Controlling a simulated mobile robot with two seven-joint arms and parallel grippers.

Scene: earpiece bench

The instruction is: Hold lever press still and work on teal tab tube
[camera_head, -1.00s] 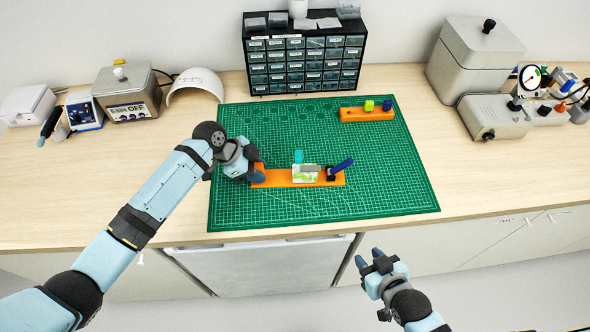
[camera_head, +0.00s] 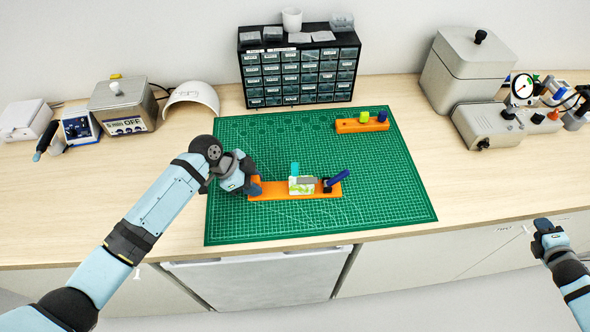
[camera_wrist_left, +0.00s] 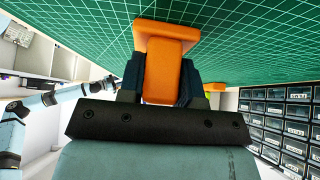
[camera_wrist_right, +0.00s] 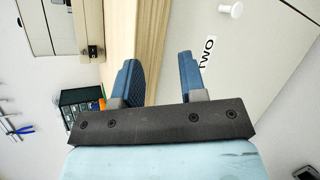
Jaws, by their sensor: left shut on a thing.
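The lever press has an orange base bar (camera_head: 270,191) lying on the green mat, with a dark blue lever (camera_head: 338,178) tilted up at its right end. A pale green and white patterned tube (camera_head: 302,186) sits on the bar, with a teal tab (camera_head: 295,168) standing up at its left and a grey piece across it. My left gripper (camera_head: 251,186) is shut on the left end of the press base; the left wrist view shows the orange end (camera_wrist_left: 162,70) between its fingers. My right gripper (camera_wrist_right: 163,82) is open and empty, off the bench's front edge at the right.
A second orange bar (camera_head: 350,126) with yellow-green and blue pieces lies at the mat's back right. A drawer cabinet (camera_head: 300,78) stands behind the green mat (camera_head: 400,200). Grey equipment (camera_head: 495,125) stands at the right. The mat's front right is clear.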

